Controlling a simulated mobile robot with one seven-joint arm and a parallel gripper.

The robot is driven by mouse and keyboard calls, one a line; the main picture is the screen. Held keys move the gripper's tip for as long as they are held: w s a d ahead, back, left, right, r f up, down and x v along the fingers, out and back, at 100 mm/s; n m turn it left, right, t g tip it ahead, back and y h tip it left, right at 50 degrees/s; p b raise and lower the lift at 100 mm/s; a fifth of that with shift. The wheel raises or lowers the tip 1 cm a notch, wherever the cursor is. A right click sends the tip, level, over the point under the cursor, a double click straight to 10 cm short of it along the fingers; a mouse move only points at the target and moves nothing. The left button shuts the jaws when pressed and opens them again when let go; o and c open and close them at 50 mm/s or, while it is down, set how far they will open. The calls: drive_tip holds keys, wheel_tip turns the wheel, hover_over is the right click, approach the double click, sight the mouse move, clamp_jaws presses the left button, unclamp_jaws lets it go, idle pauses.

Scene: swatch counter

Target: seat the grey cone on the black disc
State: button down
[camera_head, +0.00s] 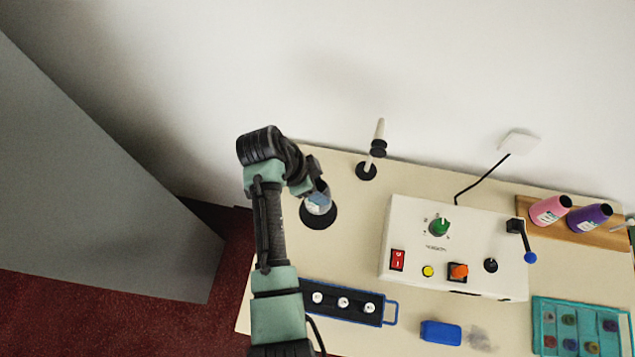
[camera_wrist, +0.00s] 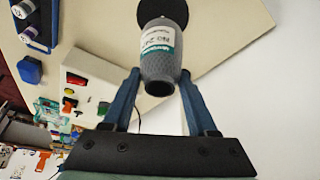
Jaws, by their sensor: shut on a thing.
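The grey cone (camera_wrist: 163,68) has a white label with a teal stripe and sits between the two blue fingers of my gripper (camera_wrist: 160,75), which is shut on it. In the wrist view its dark open end faces the camera and its far end overlaps the black disc (camera_wrist: 178,8). In the head view the cone (camera_head: 318,203) shows partly below my wrist, over the black disc (camera_head: 319,222) on the cream counter. My arm hides part of the cone there. I cannot tell whether the cone touches the disc.
A white control box (camera_head: 410,230) stands right of the disc. A post on a black base (camera_head: 367,172) stands behind. A blue-handled black tray (camera_head: 365,313), blue block (camera_head: 441,332) and teal tray (camera_head: 542,325) lie in front. Pink (camera_head: 548,210) and purple (camera_head: 588,217) cones are far right.

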drive_tip(key=shift+f+b, duration=1.85)
drive_tip(key=shift+f, duration=0.6)
drive_tip(key=shift+c, duration=0.6)
unclamp_jaws()
drive_tip(key=shift+r, duration=0.1)
drive_tip(key=b+v, duration=0.1)
drive_tip(key=v, duration=1.1)
drive_tip(key=shift+a+r+b, duration=0.2)
drive_tip(key=shift+r+b, duration=0.15)
drive_tip(key=shift+b, duration=0.05)
drive_tip(key=shift+s, duration=0.1)
